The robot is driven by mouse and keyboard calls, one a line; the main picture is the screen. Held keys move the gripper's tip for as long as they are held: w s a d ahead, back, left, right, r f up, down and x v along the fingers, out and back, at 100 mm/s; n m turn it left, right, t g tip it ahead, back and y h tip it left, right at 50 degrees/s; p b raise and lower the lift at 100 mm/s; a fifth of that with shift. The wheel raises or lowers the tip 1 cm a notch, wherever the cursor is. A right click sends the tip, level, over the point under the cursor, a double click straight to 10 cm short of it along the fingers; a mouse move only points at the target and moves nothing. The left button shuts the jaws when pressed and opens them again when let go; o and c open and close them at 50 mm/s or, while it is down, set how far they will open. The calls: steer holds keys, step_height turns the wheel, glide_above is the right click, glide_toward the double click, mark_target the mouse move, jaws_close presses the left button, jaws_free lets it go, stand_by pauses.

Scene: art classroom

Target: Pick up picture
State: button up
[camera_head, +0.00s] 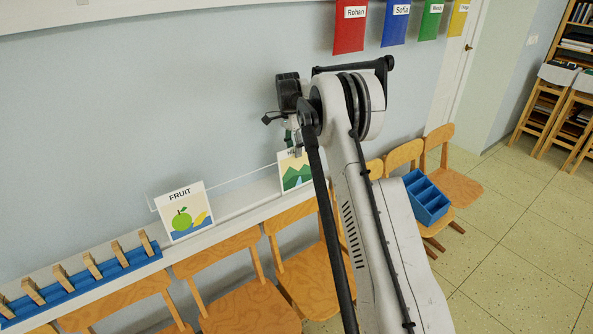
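Two pictures stand on a narrow white ledge along the wall. The left one, labelled FRUIT (184,212), shows a green apple and a yellow shape. The other, a green hill picture (296,172), stands further right and is partly hidden by my arm and gripper. My gripper (294,143) is at the top edge of the hill picture, small and seen from behind. Whether its fingers are open or shut, or touch the picture, I cannot tell.
A blue rack with several wooden pegs (88,283) sits at the ledge's left end. Wooden chairs (247,308) line the wall below. A blue divided tray (428,199) lies on a chair at right. Coloured name pockets (350,30) hang above.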

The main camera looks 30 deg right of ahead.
jaws_close()
stand_by(0.5)
